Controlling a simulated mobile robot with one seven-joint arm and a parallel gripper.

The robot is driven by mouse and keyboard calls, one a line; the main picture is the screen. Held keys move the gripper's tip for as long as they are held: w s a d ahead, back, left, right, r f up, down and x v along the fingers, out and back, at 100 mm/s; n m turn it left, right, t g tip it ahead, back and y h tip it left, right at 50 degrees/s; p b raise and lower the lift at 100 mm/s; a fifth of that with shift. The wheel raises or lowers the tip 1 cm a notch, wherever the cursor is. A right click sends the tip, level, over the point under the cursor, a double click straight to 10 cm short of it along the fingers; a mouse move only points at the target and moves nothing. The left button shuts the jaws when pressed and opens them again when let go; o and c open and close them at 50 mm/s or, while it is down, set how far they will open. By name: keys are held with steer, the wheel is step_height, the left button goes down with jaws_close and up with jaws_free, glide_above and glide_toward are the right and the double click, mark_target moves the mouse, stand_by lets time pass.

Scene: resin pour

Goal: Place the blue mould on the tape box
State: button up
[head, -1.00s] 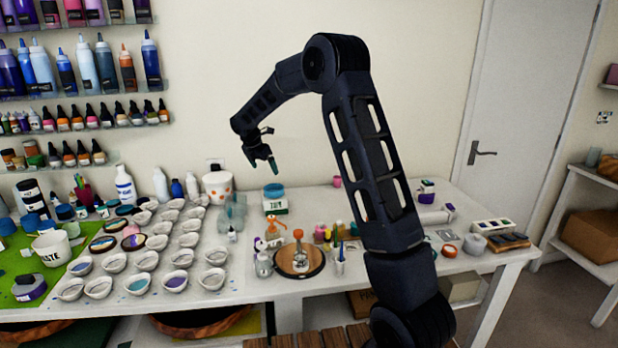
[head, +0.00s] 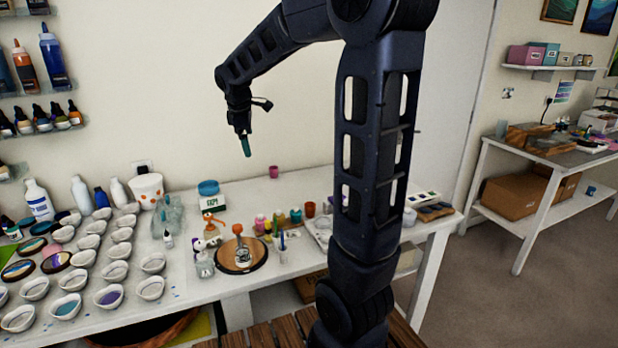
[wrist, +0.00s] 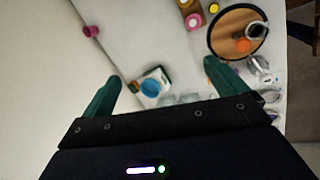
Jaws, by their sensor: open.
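The blue mould (head: 208,187) is a small round blue piece at the back of the white table. It appears to rest on top of the tape box (head: 214,203), a white box with dark lettering and a green edge. In the wrist view the blue mould (wrist: 150,88) shows as a blue disc over the tape box (wrist: 161,74). My gripper (head: 245,146) is open and empty in the air, above and to the right of the mould in the head view. In the wrist view both green fingers (wrist: 162,75) stand wide apart, with mould and box below, between them.
Several small pots stand to the right; many white moulds (head: 116,273) fill the left. Bare table lies behind the pots.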

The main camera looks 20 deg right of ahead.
steer(key=s+d+f+m, duration=0.1)
steer(key=s+d+m, duration=0.2)
steer(key=s, duration=0.6)
steer(key=s+d+f+m+t+y, duration=0.1)
steer(key=s+d+m, duration=0.2)
steer(key=s+m, duration=0.4)
steer(key=s+d+f+m, duration=0.1)
steer(key=s+d+m, duration=0.2)
steer(key=s, duration=0.9)
steer(key=shift+d+m+y, duration=0.25)
steer(key=shift+m+y, duration=0.15)
steer(key=shift+m, duration=0.5)
